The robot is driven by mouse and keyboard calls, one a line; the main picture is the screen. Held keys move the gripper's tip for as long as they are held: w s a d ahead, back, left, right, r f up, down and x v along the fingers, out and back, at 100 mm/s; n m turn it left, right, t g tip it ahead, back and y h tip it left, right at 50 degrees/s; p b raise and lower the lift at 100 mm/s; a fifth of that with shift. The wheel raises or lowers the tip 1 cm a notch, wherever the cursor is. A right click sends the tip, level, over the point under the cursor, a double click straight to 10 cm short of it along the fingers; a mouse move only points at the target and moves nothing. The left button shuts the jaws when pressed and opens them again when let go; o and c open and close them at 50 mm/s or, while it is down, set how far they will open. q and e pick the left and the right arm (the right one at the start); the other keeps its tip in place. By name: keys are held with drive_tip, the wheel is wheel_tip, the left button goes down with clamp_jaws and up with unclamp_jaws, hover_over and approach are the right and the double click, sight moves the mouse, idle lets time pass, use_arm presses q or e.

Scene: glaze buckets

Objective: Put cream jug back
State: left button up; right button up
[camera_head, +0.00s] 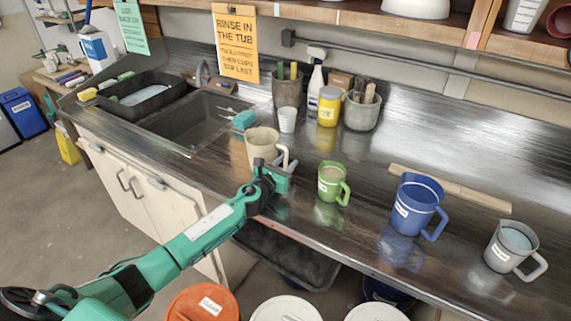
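The cream jug (261,146) stands upright near the front of the metal counter, right of the sink, with its handle toward the right. My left gripper (285,172) is at the jug's handle side, low and close to the handle. The fingers overlap the handle's lower end in the picture, and I cannot tell whether they are closed on it. I also cannot tell whether the jug touches the counter, because the gripper hides part of its base. My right gripper is not in view.
A green jug (331,181), a blue jug (415,203) and a grey jug (509,246) stand to the right. A wooden strip (450,188) lies behind them. A white cup (287,119) and yellow jar (329,106) stand behind. Lidded buckets (286,309) are below the counter's front edge.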

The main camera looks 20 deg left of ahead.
use_arm(q)
drive_tip(key=shift+r, duration=0.1)
drive_tip(key=s, duration=0.3)
drive_tip(key=s+a, duration=0.1)
drive_tip(key=s, duration=0.3)
drive_tip(key=s+b, duration=0.1)
drive_tip(key=s, duration=0.2)
drive_tip(key=shift+s+a, duration=0.35)
drive_tip(key=shift+s, duration=0.6)
